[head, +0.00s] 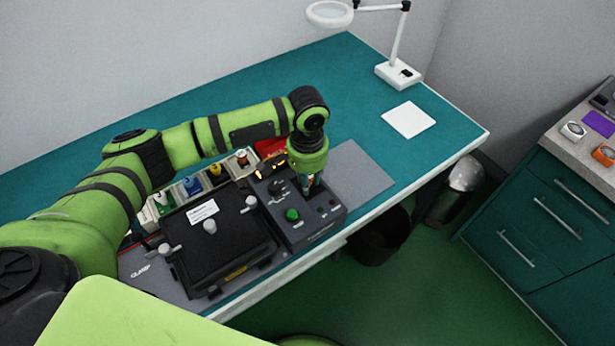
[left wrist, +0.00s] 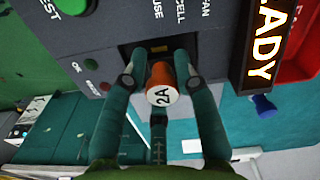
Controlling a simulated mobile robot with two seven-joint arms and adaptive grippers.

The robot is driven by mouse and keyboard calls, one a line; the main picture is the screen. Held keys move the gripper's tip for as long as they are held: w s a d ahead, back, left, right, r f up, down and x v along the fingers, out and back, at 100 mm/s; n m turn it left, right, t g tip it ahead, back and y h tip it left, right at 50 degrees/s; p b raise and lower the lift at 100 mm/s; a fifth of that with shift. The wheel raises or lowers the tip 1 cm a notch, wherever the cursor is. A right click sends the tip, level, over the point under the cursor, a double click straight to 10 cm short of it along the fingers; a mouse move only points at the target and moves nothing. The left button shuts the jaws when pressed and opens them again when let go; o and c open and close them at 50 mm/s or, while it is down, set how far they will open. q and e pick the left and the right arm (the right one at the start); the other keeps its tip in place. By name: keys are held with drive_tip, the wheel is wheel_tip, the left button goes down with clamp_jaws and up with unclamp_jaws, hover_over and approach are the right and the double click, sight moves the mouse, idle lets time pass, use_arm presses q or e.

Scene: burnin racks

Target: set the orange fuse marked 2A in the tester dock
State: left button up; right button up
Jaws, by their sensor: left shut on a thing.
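The orange fuse (left wrist: 162,84) shows its white end marked 2A in the left wrist view. My left gripper (left wrist: 160,80) is shut on it, with teal fingers around its sides. The fuse is at the dark slot (left wrist: 155,50) in the face of the tester dock, by the label ending in USE. I cannot tell whether it is seated in the slot. In the head view the grey tester dock (head: 298,236) has a green button, and my left gripper (head: 314,184) is over its right part. The fuse is mostly hidden there. My right gripper is not in view.
A black lidded box (head: 222,250) stands left of the dock. Small bins (head: 190,188) with coloured parts and a red bin (head: 270,147) are behind. A grey mat (head: 360,180) lies right of the dock. A white pad (head: 408,120) and a magnifier lamp (head: 398,72) are farther right.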

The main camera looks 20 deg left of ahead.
use_arm(q)
drive_tip(key=shift+f+p, duration=0.15)
drive_tip(key=shift+p, duration=0.3)
idle(0.5)
drive_tip(key=o, duration=1)
wheel_tip(320, 180, up, 5)
drive_tip(key=p, duration=0.6)
